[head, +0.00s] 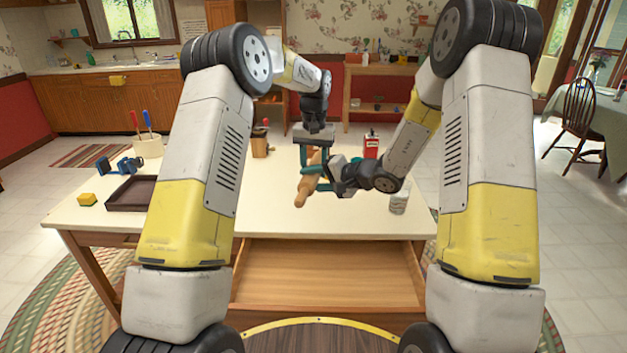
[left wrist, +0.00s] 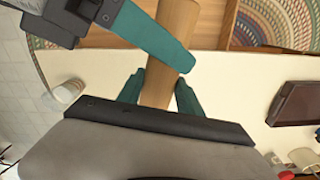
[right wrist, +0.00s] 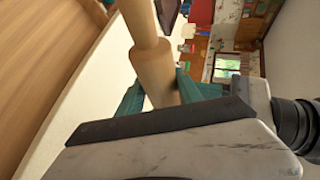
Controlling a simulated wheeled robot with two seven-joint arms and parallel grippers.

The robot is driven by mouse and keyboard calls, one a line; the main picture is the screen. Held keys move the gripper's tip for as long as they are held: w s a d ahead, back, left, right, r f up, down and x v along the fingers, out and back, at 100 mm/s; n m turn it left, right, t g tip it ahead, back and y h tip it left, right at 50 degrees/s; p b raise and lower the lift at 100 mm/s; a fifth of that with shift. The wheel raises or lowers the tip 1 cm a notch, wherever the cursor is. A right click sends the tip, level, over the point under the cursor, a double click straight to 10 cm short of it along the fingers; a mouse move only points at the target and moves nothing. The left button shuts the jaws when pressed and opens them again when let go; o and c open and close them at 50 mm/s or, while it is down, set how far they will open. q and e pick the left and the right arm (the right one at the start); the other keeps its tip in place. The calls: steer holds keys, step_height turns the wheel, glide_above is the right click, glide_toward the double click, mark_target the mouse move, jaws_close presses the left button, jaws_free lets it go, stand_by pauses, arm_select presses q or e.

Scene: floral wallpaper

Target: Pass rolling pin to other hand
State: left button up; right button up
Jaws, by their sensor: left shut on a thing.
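The wooden rolling pin (head: 304,188) is held above the table, tilted, with one end toward me. My left gripper (head: 312,160) comes down from above and is shut on it; in the left wrist view the pin (left wrist: 157,85) sits between both teal fingers. My right gripper (head: 321,175) reaches in from the right, with its fingers on either side of the pin. In the right wrist view the pin's body (right wrist: 155,75) lies between the fingers, close to the right one, with a small gap at the left one. The right gripper looks open.
The table (head: 270,215) has an open, empty drawer (head: 325,275) in front. A dark tray (head: 130,193), yellow sponge (head: 87,200) and utensil crock (head: 148,146) are at left.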

arm_select(q)
steer(key=shift+r, duration=0.1)
arm_select(e)
jaws_close()
arm_select(q)
steer(key=o, duration=1.2)
step_height(320, 180, up, 12)
steer(key=s+a+r+t, duration=0.2)
steer(key=s+a+r, duration=0.3)
steer(key=s+r, duration=0.3)
steer(key=s+a+r+t+h, duration=0.15)
steer(key=s+a, duration=0.25)
steer(key=s, duration=0.6)
steer(key=s+a+f+t, duration=0.1)
steer(key=s+f, duration=0.1)
steer(key=s, duration=0.4)
steer(key=s+a+f+n, duration=0.1)
steer(key=s, duration=0.5)
steer(key=s+a+f+t, duration=0.1)
steer(key=s+f, duration=0.1)
steer(key=s, duration=0.4)
steer(key=shift+s+a+f+n+t+h, duration=0.1)
steer(key=shift+s+f+n+t+h, duration=0.15)
steer(key=shift+f+n+t+h, duration=0.15)
